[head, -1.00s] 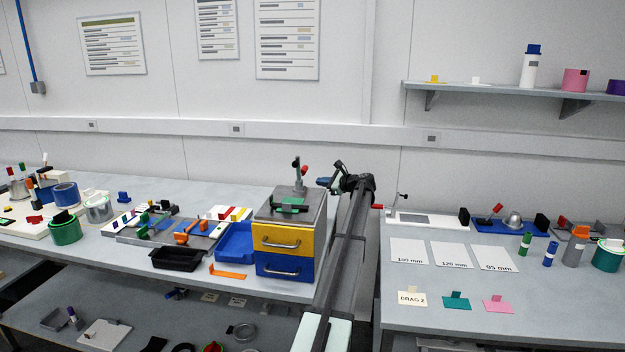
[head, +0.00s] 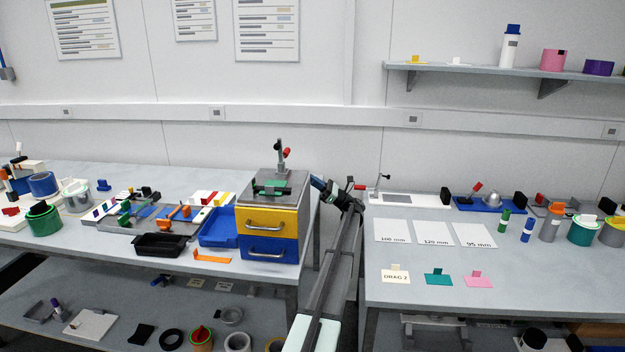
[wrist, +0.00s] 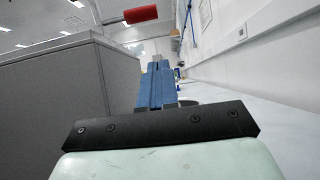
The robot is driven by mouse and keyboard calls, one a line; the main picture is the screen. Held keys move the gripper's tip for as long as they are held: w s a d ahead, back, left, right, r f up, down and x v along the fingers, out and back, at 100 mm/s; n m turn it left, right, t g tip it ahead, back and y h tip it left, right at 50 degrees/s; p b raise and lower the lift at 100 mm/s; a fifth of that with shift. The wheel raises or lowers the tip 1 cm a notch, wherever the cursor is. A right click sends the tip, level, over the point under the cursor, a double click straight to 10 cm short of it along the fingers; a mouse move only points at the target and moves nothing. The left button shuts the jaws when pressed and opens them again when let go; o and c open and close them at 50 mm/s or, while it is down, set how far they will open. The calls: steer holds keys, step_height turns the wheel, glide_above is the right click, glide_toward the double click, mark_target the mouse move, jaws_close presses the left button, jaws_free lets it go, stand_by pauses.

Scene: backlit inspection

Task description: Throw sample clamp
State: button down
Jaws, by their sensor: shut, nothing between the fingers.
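A toggle clamp with an upright dark post and a red-tipped handle (head: 287,154) stands on the grey top of a drawer cabinet (head: 298,215). A green piece (head: 272,186) lies at its foot. My gripper (head: 318,183) is just right of the cabinet's top edge, lower than the red handle and apart from it. In the wrist view my blue fingers (wrist: 157,82) are together and empty. A red handle grip (wrist: 141,14) shows above and left of them there, beyond the cabinet's grey side (wrist: 60,95). The clamp's base is partly hidden.
A gap separates the left bench (head: 130,185) from the right bench (head: 340,270). Two more red-handled clamps stand on the right bench, one by a white plate (head: 410,199) and one on a blue base (head: 490,205). A blue tray (head: 216,228) sits left of the cabinet.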

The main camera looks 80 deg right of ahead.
steer(key=w+r, duration=0.7)
steer(key=r, duration=0.1)
steer(key=shift+d+r, duration=0.15)
steer(key=shift+r, duration=0.35)
stand_by(0.5)
steer(key=a+r+n+y, duration=0.2)
steer(key=a+r, duration=0.3)
steer(key=r, duration=0.7)
steer(key=shift+a+r+n, duration=0.15)
steer(key=shift+a+n, duration=0.05)
steer(key=shift+n, duration=0.1)
stand_by(0.4)
stand_by(0.3)
